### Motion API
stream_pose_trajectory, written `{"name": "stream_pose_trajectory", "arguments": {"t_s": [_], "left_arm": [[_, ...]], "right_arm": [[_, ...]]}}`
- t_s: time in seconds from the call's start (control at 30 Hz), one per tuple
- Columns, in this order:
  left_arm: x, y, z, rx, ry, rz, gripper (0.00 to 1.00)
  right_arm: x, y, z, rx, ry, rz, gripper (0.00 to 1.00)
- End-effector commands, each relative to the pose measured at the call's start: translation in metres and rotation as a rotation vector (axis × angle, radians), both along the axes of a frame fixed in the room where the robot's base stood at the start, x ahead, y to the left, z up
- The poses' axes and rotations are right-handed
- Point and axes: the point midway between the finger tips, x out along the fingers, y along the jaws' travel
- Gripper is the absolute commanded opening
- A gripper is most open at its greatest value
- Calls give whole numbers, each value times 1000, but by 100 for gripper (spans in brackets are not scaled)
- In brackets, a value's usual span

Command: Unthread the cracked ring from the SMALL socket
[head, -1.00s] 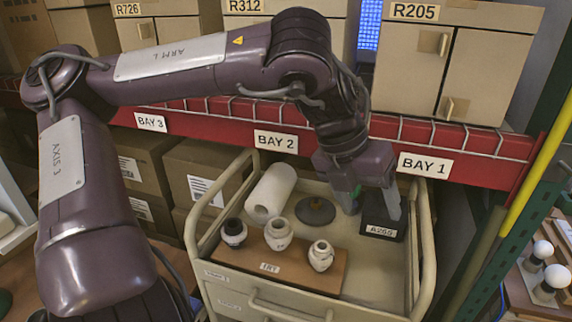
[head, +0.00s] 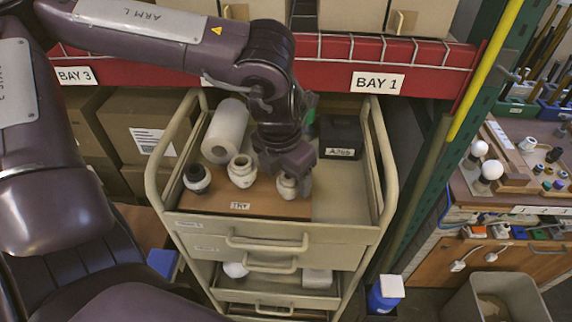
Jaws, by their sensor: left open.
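Three pale sockets stand in a row on a brown board (head: 222,199) with a "TRY" label on the cart's top. The left socket (head: 197,180) has a dark ring around its top. The middle socket (head: 241,172) is a cream jar-like body. The right socket (head: 287,188) looks the smallest. My left gripper (head: 290,176) is open, pointing down over this right socket, with a finger at its right side. The gripper hides the socket's top, so I cannot see its ring or any crack, nor tell contact. My right gripper is not in view.
A white roll (head: 225,132) lies behind the sockets, and a black labelled box (head: 340,137) stands at the cart's back right. The cart (head: 385,165) has raised side rails. The red shelf edge (head: 345,62) runs behind. Cart top right of the board is clear.

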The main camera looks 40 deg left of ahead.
Motion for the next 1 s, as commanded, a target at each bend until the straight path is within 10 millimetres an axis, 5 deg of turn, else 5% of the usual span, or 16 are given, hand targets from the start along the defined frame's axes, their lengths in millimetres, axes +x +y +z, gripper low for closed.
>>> {"name": "stream_pose_trajectory", "arguments": {"t_s": [0.23,0.57,0.6,0.8,1.0], "left_arm": [[0,0,0,0,0,1,65],[0,0,0,0,0,1,22],[0,0,0,0,-1,1,39],[0,0,0,0,-1,1,14],[1,0,-1,2,-4,82,14]], "right_arm": [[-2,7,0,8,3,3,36],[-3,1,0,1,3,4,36],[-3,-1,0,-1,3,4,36],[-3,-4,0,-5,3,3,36],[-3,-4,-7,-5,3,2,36]]}}
